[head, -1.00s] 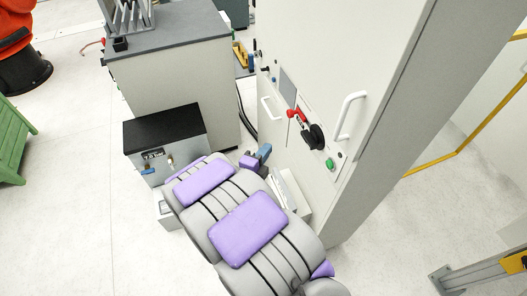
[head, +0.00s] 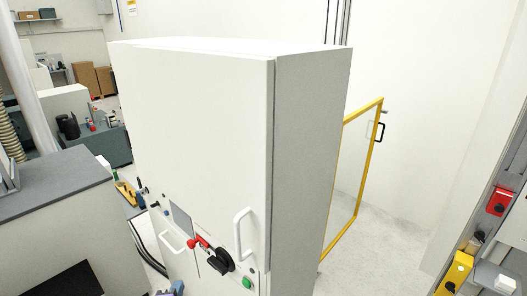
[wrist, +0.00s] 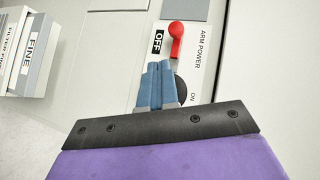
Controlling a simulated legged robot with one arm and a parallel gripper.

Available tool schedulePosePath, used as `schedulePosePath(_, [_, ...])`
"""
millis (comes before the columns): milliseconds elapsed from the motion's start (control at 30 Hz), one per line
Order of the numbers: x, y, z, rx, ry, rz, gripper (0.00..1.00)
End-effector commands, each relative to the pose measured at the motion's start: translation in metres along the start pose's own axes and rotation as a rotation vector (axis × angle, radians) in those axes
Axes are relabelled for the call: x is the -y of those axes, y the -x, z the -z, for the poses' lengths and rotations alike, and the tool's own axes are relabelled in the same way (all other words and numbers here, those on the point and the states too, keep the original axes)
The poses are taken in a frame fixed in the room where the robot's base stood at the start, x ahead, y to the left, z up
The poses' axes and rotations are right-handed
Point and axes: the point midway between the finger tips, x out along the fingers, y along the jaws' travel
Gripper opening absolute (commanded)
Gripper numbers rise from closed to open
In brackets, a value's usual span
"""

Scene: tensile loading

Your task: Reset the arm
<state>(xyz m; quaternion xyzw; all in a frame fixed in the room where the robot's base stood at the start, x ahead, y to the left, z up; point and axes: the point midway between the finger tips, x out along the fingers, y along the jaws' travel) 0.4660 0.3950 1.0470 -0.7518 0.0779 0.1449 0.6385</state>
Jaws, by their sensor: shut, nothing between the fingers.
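The arm power switch is a rotary switch on the front of a tall pale cabinet (head: 200,110). Its red-tipped handle (head: 199,242) reaches left and up from a black hub (head: 221,261). In the wrist view the red handle tip (wrist: 176,32) lies beside the OFF label (wrist: 158,41); the ON end is lower right. My gripper (wrist: 153,70) has its blue fingers together and empty, in front of the panel just left of the handle. The fingers partly hide the black hub. In the head view only a blue bit of my gripper shows at the bottom edge.
A green button (head: 247,282) and white pull handles (head: 243,233) are on the cabinet front. A grey-topped cabinet (head: 50,190) stands at left. A yellow-framed panel (head: 352,180) is behind at right. The wrist view shows a box marked FINE (wrist: 38,50) at left.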

Motion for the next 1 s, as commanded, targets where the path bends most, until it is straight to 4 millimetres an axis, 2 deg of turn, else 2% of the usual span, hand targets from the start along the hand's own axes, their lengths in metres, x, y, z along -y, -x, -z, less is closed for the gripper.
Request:
schedulePosePath(33, [0.008, -0.005, 0.006, 0.022, 0.006, -0.036, 0.00])
schedulePosePath(233, [0.022, -0.010, 0.020, 0.148, 0.085, -0.178, 0.00])
schedulePosePath(467, [0.040, 0.001, 0.044, 0.309, 0.206, -0.300, 0.00])
schedulePosePath(667, [0.049, 0.023, 0.077, 0.446, 0.339, -0.383, 0.00])
schedulePosePath(1000, [0.049, 0.085, 0.152, 0.659, 0.600, -0.506, 0.00])
